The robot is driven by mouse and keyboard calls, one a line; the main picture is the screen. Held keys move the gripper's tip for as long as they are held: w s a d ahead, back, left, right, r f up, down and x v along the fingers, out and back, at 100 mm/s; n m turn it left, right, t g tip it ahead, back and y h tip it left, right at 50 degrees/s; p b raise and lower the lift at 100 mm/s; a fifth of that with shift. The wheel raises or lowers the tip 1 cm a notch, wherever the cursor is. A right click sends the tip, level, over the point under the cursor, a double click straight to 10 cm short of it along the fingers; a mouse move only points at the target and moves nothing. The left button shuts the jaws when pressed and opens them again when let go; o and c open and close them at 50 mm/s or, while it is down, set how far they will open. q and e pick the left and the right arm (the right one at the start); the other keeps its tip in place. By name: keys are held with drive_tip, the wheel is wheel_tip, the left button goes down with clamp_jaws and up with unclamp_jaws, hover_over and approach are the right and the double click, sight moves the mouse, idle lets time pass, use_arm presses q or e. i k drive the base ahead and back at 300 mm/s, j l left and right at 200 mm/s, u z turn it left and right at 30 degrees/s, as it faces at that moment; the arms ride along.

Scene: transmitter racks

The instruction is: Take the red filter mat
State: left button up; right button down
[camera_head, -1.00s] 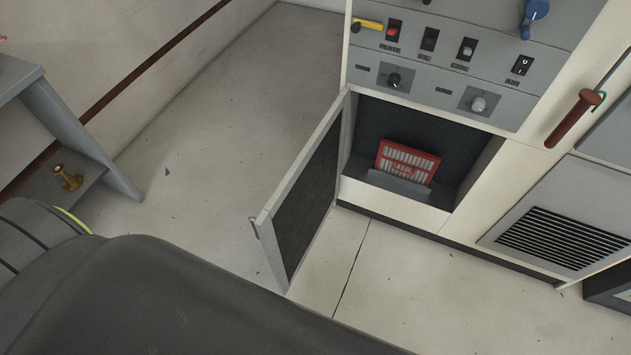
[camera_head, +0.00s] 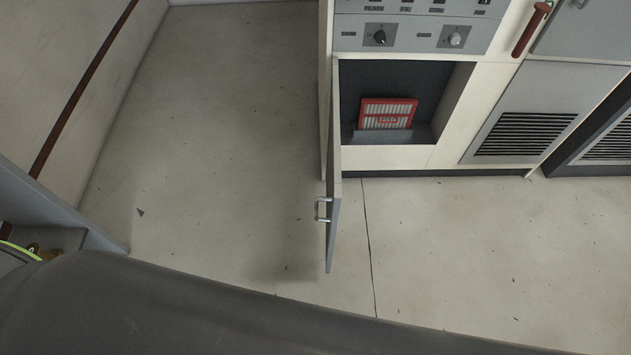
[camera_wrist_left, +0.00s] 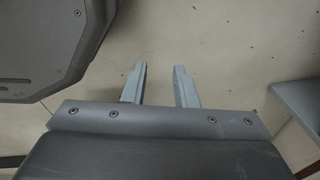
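The red filter mat (camera_head: 387,114), a red frame with pale slats, stands leaning back in an open compartment low in the cream rack. A grey ledge (camera_head: 383,137) runs along its lower edge. The compartment door (camera_head: 334,185) is swung wide open, with its handle (camera_head: 322,209) on the left side. My left gripper (camera_wrist_left: 158,70) shows in the left wrist view with its two fingers apart and nothing between them, over bare floor. The mat does not show in that view. My right gripper is in neither view.
Control knobs (camera_head: 380,38) sit on the panel above the compartment. A red-handled lever (camera_head: 529,31) and a vent grille (camera_head: 524,134) are to the right. A grey bench (camera_head: 45,205) stands at the left. The floor before the rack is clear.

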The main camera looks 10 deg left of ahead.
sight(375, 113)
drive_tip(key=i+j+z, duration=0.15)
drive_tip(key=j, duration=0.2)
drive_tip(key=i+j+z, duration=0.15)
drive_tip(key=j, duration=0.25)
drive_tip(key=j+z, duration=0.2)
drive_tip(key=j, duration=0.2)
drive_tip(key=i+j, duration=0.25)
drive_tip(key=i+l+z, duration=0.05)
